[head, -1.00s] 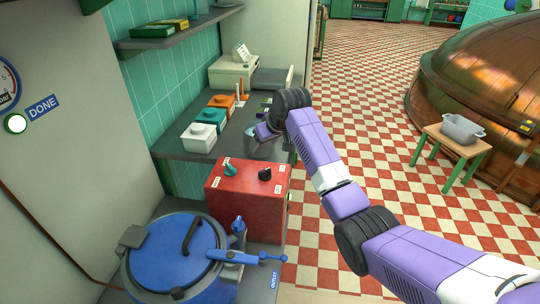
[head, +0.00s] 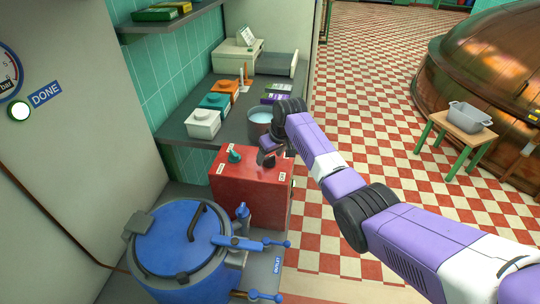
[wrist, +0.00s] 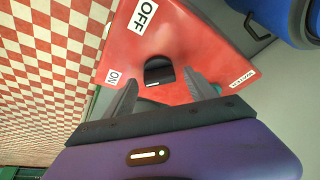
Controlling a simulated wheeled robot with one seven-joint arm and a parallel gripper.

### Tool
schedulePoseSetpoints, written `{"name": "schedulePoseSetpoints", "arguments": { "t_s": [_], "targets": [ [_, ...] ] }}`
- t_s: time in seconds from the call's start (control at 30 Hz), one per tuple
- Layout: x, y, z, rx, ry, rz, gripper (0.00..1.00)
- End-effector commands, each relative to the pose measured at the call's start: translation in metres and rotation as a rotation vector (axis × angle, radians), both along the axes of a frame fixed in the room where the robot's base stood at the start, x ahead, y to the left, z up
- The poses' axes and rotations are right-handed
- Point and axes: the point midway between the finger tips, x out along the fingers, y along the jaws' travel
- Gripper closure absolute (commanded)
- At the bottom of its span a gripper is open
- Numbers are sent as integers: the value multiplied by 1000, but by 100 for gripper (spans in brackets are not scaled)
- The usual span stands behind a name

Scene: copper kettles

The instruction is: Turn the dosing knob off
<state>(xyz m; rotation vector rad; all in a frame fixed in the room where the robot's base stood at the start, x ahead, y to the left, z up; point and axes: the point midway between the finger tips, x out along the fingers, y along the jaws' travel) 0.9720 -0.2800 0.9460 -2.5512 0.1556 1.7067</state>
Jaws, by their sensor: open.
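A red control box (head: 240,195) stands on the grey counter, with a teal knob (head: 234,154) on the left of its top. In the head view my gripper (head: 268,156) covers the right part of the top, where a black knob sits. In the wrist view that black knob (wrist: 158,72) shows on the red top, near an OFF label (wrist: 143,15) and an ON label (wrist: 113,77). My gripper (wrist: 163,88) is open, its two fingers either side of the knob in the picture. I cannot tell whether they touch it. Another label (wrist: 242,79) is too small to read surely.
A blue lidded kettle (head: 180,245) with a lever stands in front of the box. A metal pot (head: 260,122) stands close behind my gripper. A wooden stool (head: 455,133) with a grey tub stands on the open checkered floor.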

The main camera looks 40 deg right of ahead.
Motion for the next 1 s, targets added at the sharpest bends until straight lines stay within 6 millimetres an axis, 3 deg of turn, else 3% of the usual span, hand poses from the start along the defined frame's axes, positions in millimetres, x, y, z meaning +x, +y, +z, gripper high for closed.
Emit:
{"name": "schedulePoseSetpoints", "arguments": {
  "t_s": [0.27,0.37,0.6,1.0],
  "targets": [
    [1,0,-2,0,-1,0,35],
    [1,0,-1,-1,-1,0,50],
    [1,0,-2,0,-1,0,97],
    [1,1,-1,0,0,-83,97]
  ]
}}
